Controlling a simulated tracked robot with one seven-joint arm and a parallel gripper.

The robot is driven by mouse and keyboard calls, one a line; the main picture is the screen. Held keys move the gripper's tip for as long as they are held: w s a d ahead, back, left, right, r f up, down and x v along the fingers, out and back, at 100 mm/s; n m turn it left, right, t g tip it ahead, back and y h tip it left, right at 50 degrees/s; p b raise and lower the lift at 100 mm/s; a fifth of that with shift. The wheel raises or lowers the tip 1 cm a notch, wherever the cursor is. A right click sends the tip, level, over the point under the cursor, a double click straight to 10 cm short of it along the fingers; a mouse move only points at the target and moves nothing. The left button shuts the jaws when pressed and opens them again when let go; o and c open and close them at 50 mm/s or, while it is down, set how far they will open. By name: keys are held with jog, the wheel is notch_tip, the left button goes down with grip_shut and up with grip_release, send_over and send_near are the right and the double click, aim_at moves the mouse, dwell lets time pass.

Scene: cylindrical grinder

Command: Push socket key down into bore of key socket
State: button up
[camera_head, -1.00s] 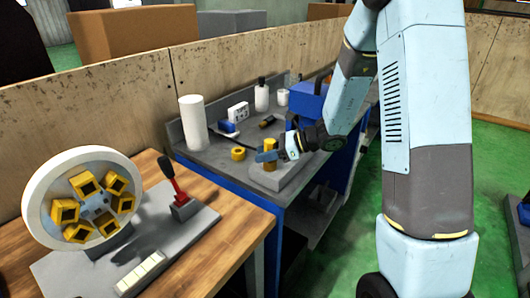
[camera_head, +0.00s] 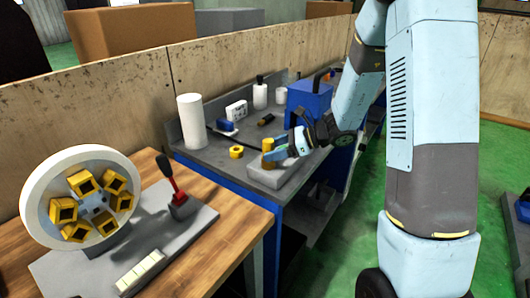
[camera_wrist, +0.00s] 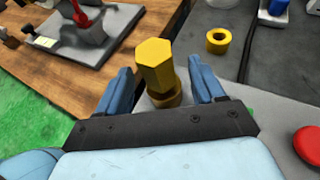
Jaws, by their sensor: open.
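The socket key is a yellow hexagonal post (camera_wrist: 155,65) in the wrist view. It stands upright in a round brass-coloured collar, the key socket (camera_wrist: 164,98), whose lower part is hidden by my gripper body. In the head view the key is a small yellow post (camera_head: 267,146) on a grey block on the far bench. My gripper (camera_wrist: 161,69) is open, with one blue finger on each side of the key and visible gaps between. In the head view my gripper (camera_head: 279,153) is beside the key, partly covering its lower part.
A yellow ring (camera_wrist: 218,40) lies on the bench. A red button (camera_wrist: 308,143) sits on the grey block to the right.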

jog(key=v, duration=1)
jog(key=shift+d, duration=0.2)
jog(key=shift+s, duration=0.1)
jog(key=s+d+r+n+t+h, duration=0.2)
jog(key=s+d+r+n+h, duration=0.1)
jog(key=s+r+n+h, duration=0.3)
jog(key=s+d+r+n+t+h, duration=0.1)
jog(key=s+d+r+n+h, duration=0.3)
jog(key=s+n, duration=0.9)
jog(key=shift+s+r+n+t+h, duration=0.4)
jog(key=shift+s+r+h, duration=1.2)
jog(key=shift+s+r, duration=1.15)
jog(key=shift+w+r, duration=0.15)
jog(key=shift+w, duration=0.05)
jog(key=shift+c, duration=0.4)
